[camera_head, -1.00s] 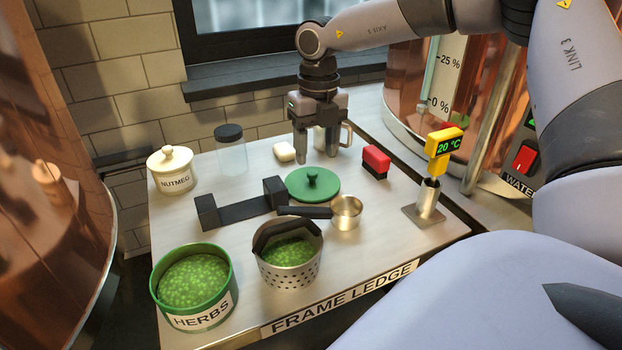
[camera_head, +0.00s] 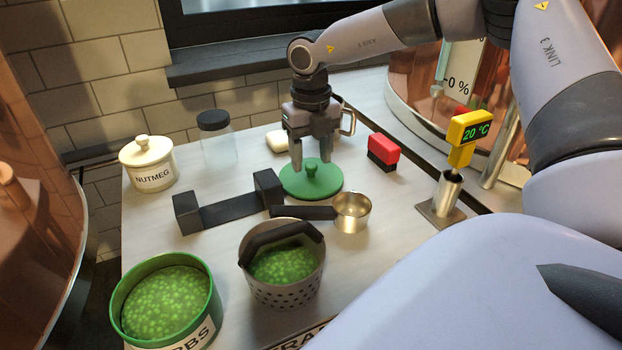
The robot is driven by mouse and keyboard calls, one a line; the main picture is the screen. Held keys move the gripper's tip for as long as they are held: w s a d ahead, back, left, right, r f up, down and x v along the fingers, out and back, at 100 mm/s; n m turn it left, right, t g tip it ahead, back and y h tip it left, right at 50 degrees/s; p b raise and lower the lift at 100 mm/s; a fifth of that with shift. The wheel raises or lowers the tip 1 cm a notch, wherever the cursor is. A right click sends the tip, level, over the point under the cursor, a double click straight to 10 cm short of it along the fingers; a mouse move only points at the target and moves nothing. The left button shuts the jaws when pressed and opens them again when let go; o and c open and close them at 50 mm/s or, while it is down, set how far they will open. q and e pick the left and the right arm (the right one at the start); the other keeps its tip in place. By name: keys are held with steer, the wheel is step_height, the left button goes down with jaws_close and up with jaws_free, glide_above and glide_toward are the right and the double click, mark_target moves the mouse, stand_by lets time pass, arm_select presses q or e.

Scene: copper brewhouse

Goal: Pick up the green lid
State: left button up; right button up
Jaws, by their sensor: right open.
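The green lid (camera_head: 311,184) is a flat disc with a small green knob in its middle. It lies on the pale ledge top in the middle of the head view. My right gripper (camera_head: 311,166) points down over the lid with its jaws open. The two fingertips are close to the knob, one at its left and one at its right or behind it. I cannot tell whether a finger touches the lid. My left gripper is not in view.
Left of the lid is a black bracket (camera_head: 226,211). A metal scoop (camera_head: 352,215) and a perforated basket of herbs (camera_head: 285,290) stand in front. A green herbs tin (camera_head: 213,311) is front left. A red-and-black block (camera_head: 383,149) and a yellow thermometer (camera_head: 461,150) are at right.

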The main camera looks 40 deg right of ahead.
step_height(320, 180, down, 2)
steer(key=shift+f, duration=0.15)
jaws_close()
